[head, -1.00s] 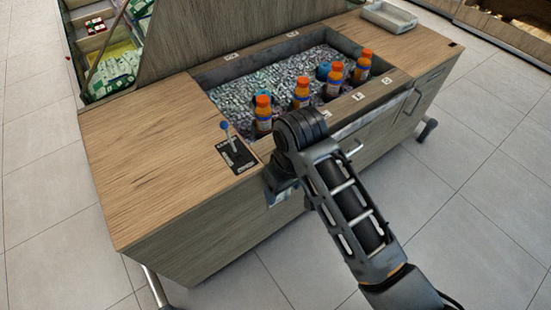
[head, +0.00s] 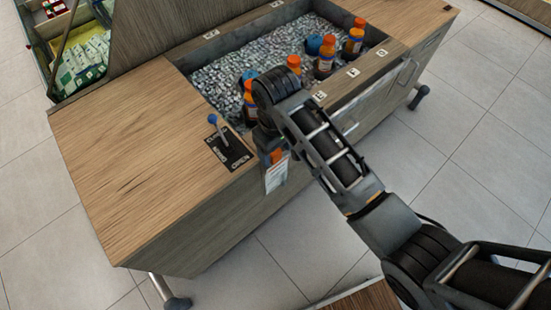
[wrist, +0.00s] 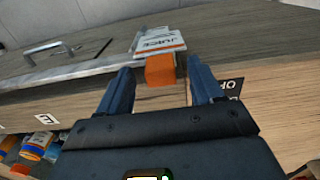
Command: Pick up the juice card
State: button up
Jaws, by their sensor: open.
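The white juice card (wrist: 158,42), with "JUICE" lettering and an orange end (wrist: 160,70), shows ahead of my gripper in the wrist view. In the head view the card (head: 277,176) hangs at the front side of the wooden counter, near its top edge. My gripper (wrist: 159,66) is open, and its two dark fingers lie on either side of the orange end in the picture. Whether they touch it I cannot tell. In the head view my arm hides most of the gripper.
The wooden counter (head: 120,150) has an ice-filled well (head: 225,75) with several orange-capped bottles (head: 325,55). A blue-knobbed lever (head: 217,130) on a plate marked "OPEN" stands close to the left of my gripper. The tiled floor (head: 450,130) is clear at right.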

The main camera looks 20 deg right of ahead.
jog(key=shift+f, duration=0.95)
jog(key=c, duration=1.1)
jog(key=shift+o, duration=0.2)
jog(key=shift+r, duration=0.1)
